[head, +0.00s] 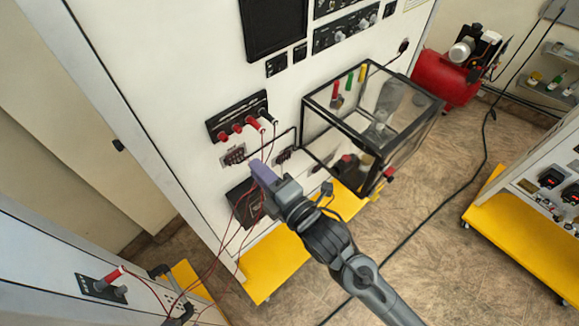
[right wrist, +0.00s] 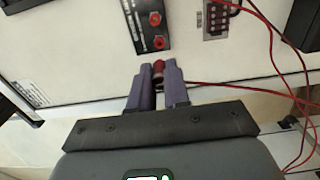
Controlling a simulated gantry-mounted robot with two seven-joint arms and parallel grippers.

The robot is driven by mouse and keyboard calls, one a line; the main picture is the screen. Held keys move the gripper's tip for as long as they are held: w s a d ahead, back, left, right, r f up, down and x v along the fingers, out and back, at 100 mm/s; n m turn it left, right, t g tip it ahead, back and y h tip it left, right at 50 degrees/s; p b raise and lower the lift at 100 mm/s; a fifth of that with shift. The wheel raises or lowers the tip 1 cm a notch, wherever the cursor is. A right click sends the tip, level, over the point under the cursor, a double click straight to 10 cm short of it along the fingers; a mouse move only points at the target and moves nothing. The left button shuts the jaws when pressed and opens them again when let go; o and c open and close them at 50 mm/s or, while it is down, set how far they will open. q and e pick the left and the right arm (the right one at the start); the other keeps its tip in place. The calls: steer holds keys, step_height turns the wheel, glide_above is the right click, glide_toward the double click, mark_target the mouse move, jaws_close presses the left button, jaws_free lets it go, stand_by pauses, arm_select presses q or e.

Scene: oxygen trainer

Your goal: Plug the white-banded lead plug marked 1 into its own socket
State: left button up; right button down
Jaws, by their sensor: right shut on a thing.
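My right gripper (head: 254,168) is in front of the white cabinet, just below the black socket strip (head: 238,112). In the right wrist view its purple fingers (right wrist: 158,90) are shut on a red plug (right wrist: 159,70). A red lead runs off to the right from it. No white band or number can be read on this plug. The plug's tip is apart from the black panel (right wrist: 150,30), which shows two red sockets, the nearer one (right wrist: 158,43) just beyond the plug. In the head view, several red plugs or sockets (head: 237,128) line the strip. My left gripper is not in view.
A clear, black-framed box (head: 370,115) stands out from the cabinet, right of my gripper. Red leads (head: 240,225) hang below the strip. Another panel with a red plug (head: 112,275) is at lower left. A red compressor (head: 445,78) stands at the back right.

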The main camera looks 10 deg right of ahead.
steer(key=shift+w+a+r, duration=0.1)
steer(key=shift+a, duration=0.25)
steer(key=shift+r, duration=0.1)
steer(key=x, duration=0.6)
stand_by(0.5)
stand_by(0.4)
steer(key=shift+p, duration=0.3)
stand_by(0.3)
